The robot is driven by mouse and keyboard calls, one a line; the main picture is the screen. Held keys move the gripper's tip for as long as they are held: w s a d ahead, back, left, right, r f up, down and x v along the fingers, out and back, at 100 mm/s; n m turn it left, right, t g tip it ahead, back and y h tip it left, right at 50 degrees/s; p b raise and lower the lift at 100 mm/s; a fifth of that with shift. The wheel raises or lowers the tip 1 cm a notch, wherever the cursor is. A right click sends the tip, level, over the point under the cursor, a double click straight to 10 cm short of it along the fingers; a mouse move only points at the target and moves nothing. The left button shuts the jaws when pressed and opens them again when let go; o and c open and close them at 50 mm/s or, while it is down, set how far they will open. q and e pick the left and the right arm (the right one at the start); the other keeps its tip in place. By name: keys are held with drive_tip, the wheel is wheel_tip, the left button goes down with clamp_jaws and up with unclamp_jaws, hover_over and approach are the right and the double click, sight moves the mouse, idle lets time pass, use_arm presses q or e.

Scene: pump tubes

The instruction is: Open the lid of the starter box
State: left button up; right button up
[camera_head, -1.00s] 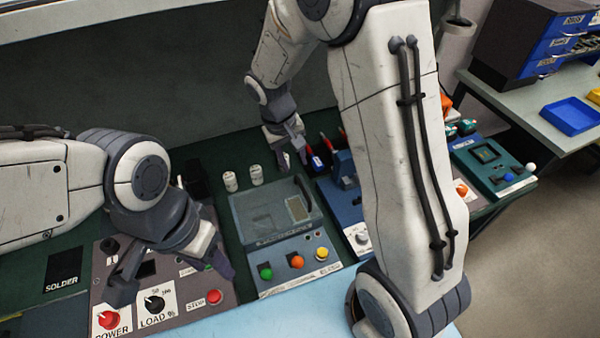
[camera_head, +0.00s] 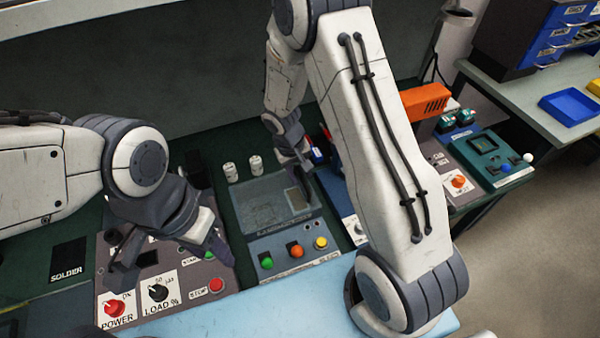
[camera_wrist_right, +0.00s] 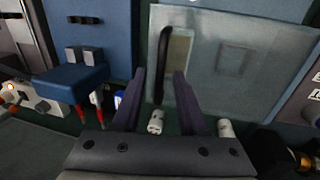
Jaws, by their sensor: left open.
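The starter box (camera_head: 292,262) stands mid-bench, with green, orange and yellow buttons along its front. Its see-through grey lid (camera_head: 262,208) lies closed and also fills the upper right of the right wrist view (camera_wrist_right: 268,75). A black bar handle (camera_wrist_right: 162,62) is on the lid, close to one side. My right gripper (camera_head: 303,180) is over the lid's right side. In the right wrist view it is open (camera_wrist_right: 160,85), with the handle between and just beyond its fingertips; contact cannot be told. My left gripper (camera_head: 168,258) is open and empty over the power panel.
The panel with POWER and LOAD knobs (camera_head: 158,292) is left of the box. Two white cylinders (camera_head: 243,168) stand behind the lid. A blue holder with red-handled tools (camera_wrist_right: 72,80) is beside the lid. An orange block (camera_head: 425,102) and a teal device (camera_head: 487,152) are at right.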

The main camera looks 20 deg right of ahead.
clamp_jaws()
idle(1.2)
